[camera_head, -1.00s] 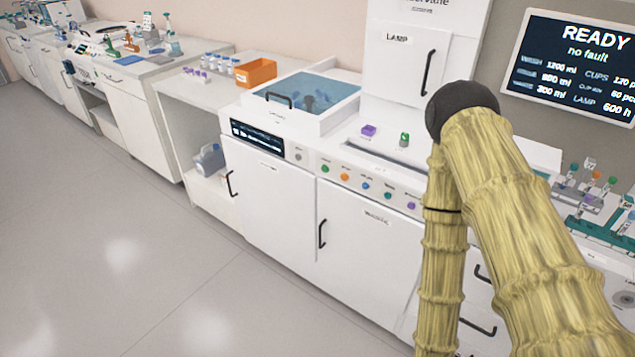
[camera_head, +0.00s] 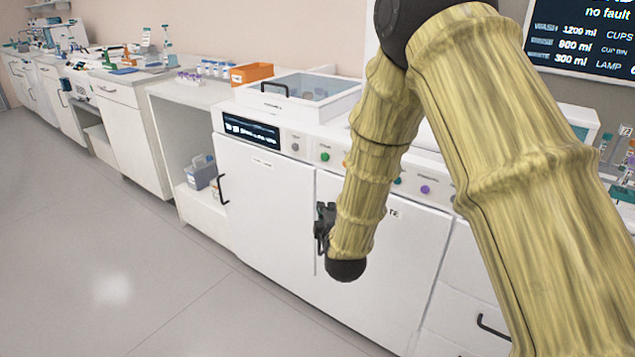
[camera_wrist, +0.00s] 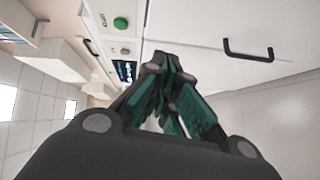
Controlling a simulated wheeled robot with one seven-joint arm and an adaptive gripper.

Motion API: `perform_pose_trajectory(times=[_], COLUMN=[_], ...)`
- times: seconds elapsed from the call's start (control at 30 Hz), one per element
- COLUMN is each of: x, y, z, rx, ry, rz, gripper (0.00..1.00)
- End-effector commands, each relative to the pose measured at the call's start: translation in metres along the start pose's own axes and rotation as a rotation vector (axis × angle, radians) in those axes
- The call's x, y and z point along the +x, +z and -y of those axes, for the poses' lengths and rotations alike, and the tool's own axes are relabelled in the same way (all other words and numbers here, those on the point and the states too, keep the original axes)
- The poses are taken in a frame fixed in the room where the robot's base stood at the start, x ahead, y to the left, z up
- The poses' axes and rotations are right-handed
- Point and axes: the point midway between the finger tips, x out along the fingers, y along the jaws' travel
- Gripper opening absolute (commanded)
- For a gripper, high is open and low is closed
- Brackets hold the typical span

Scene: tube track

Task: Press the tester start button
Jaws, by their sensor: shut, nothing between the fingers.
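The tester is the white machine (camera_head: 262,188) with a dark display (camera_head: 251,130) and a row of buttons along its front panel. A green button (camera_head: 325,157) sits right of the display, with a grey button (camera_head: 295,147) between them. In the wrist view the green button (camera_wrist: 121,23) is at the top, with a label beside it that seems to read START. My gripper (camera_head: 322,228) is in front of the cabinet doors, below the button row and apart from the green button. In the wrist view my gripper (camera_wrist: 168,75) has its fingers together and empty. My arm hides some of the other buttons.
Black door handles (camera_head: 222,189) stick out from the cabinet fronts. A clear-lidded compartment (camera_head: 300,88) and an orange bin (camera_head: 251,73) are on top at the back. A status screen (camera_head: 585,40) hangs at upper right. The floor (camera_head: 120,260) at left is clear.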

Motion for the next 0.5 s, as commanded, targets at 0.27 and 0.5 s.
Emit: perform_pose_trajectory(times=[0.27, 0.5], x=[0.02, 0.02], y=[-0.033, -0.036], z=[-0.044, -0.05], rx=[-0.176, -0.192], ry=[0.164, 0.178], rz=[-0.023, -0.023], gripper=[0.0, 0.0])
